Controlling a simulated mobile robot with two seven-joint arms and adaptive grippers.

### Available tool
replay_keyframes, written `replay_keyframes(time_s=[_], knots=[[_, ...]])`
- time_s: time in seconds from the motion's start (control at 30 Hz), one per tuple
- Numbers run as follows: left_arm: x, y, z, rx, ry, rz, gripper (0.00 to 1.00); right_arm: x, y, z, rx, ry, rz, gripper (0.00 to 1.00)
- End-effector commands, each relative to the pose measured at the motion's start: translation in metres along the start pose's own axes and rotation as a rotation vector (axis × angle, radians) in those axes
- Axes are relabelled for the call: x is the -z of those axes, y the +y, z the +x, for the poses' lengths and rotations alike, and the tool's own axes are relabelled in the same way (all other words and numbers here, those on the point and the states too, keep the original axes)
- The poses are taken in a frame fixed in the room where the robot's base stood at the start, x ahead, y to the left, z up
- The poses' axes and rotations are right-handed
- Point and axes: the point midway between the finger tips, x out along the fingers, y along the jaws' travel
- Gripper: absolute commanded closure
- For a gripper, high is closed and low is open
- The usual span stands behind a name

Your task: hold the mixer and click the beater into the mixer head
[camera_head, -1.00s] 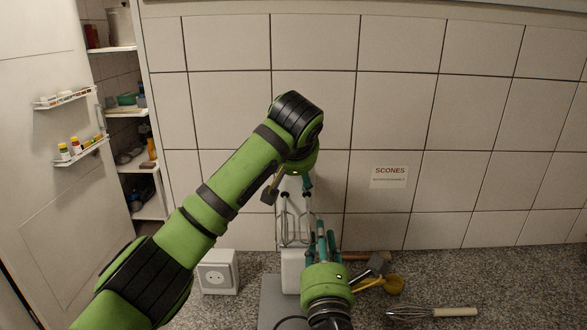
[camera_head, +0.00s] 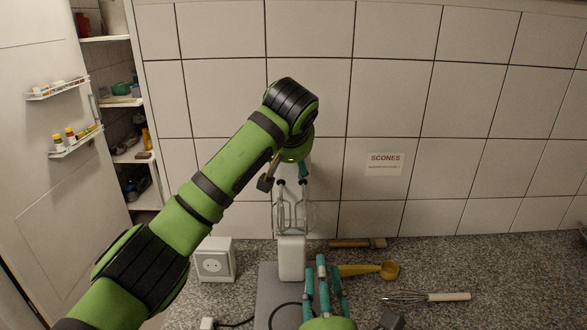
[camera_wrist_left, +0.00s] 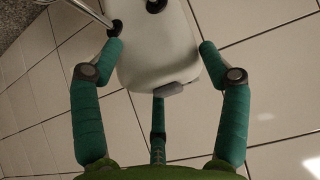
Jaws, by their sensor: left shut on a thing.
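My left gripper (camera_head: 292,171) is shut on the white mixer (camera_wrist_left: 160,55), in front of the tiled wall. The left wrist view shows its teal fingers on both sides of the white body. Two wire beaters (camera_head: 281,208) hang side by side below the mixer in the head view, their tops at dark sockets. In the left wrist view, one metal shaft meets a dark socket; whether it is fully seated cannot be told. My right gripper (camera_head: 325,282) is low in the middle, apart from the beaters, its teal fingers spread and seemingly empty.
A white upright block (camera_head: 291,260) stands on a grey board (camera_head: 272,292) below the beaters. A yellow scoop (camera_head: 388,270), a wooden-handled tool (camera_head: 350,244) and a whisk (camera_head: 425,297) lie to the right. A white socket box (camera_head: 215,260) stands left. The right counter is mostly clear.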

Motion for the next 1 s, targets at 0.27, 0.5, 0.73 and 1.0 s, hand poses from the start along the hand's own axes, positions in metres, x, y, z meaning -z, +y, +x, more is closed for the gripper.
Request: replay_keyframes(time_s=[0.27, 0.5, 0.73, 1.0], knots=[[0.001, 0.001, 0.0, -0.003, 0.003, -0.004, 0.0, 0.0, 0.0, 0.0, 0.0, 0.0, -0.001, 0.67], [0.001, 0.0, -0.001, -0.001, 0.002, -0.003, 0.0, 0.0, 0.0, 0.0, 0.0, 0.0, 0.0, 0.67], [0.002, 0.001, -0.028, -0.004, 0.006, -0.002, 0.0, 0.0, 0.0, 0.0, 0.0, 0.0, 0.0, 0.67], [0.001, 0.002, -0.086, -0.005, 0.006, -0.002, 0.0, 0.0, 0.0, 0.0, 0.0, 0.0, 0.0, 0.67]])
